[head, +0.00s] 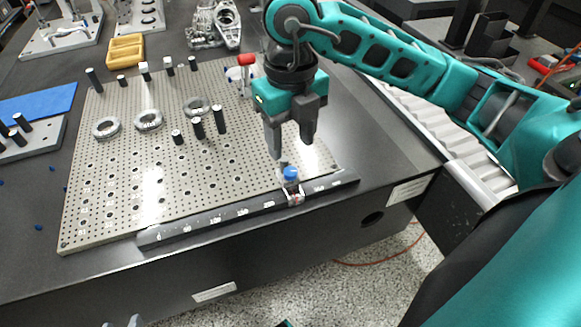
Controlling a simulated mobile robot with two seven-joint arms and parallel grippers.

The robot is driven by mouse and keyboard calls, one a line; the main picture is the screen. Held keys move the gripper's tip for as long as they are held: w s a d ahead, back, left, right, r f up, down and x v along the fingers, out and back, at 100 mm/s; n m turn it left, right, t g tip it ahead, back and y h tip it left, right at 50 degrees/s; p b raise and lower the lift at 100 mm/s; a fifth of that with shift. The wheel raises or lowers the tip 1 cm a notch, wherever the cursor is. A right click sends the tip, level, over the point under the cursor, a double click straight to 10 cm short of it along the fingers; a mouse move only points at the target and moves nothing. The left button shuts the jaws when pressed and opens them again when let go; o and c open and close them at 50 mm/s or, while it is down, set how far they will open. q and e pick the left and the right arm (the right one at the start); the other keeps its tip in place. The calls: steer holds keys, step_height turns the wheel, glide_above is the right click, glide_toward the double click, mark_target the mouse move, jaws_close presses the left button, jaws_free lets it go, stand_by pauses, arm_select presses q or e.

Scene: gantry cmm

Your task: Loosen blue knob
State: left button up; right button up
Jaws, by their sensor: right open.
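The blue knob (291,173) sits upright on a small metal clamp at the right part of a dark scale bar (200,225), along the front edge of the perforated plate (110,215). My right gripper (292,150) points down with its two grey fingers apart and nothing between them. Its fingertips are just above and behind the knob in the picture, apart from it as far as I can see. What look like the grey tips of my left gripper (122,322) barely show at the bottom edge; the rest is cut off.
Several black pins and ring parts (148,121) stand on the plate, with a red-topped clamp (246,62) behind my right gripper. A yellow tray (125,50) and a metal casting (215,25) lie at the back. The table front is clear.

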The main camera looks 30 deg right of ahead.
mark_target(291, 171)
step_height(291, 171, down, 7)
steer(key=shift+r+b, duration=0.2)
steer(key=shift+b, duration=0.45)
jaws_close()
